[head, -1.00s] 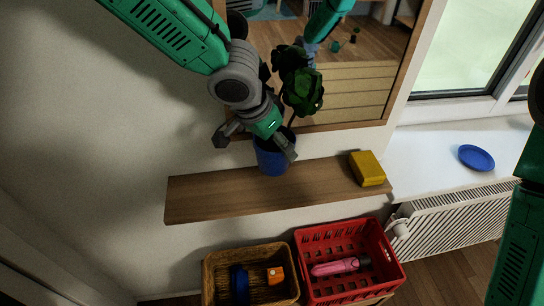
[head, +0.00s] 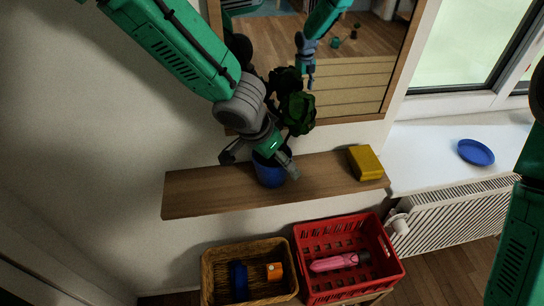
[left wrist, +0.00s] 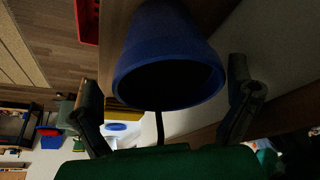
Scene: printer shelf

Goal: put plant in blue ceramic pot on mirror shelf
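The blue pot (head: 270,175) appears upright on the wooden mirror shelf (head: 205,192), left of its middle. The plant's dark green leaves (head: 297,115) rise above it in front of the mirror. My left gripper (head: 262,160) is at the pot with its fingers spread, one on either side of the rim. In the left wrist view the pot (left wrist: 165,55) lies between the two fingers (left wrist: 168,100). A gap shows beside the left-hand finger; the right-hand finger is close to the pot, and contact is unclear. My right gripper is out of view.
A yellow block (head: 365,162) lies on the shelf's right end. The framed mirror (head: 350,100) is behind. Below are a wicker basket (head: 212,262) and a red crate (head: 310,285). A blue plate (head: 475,152) lies on the windowsill.

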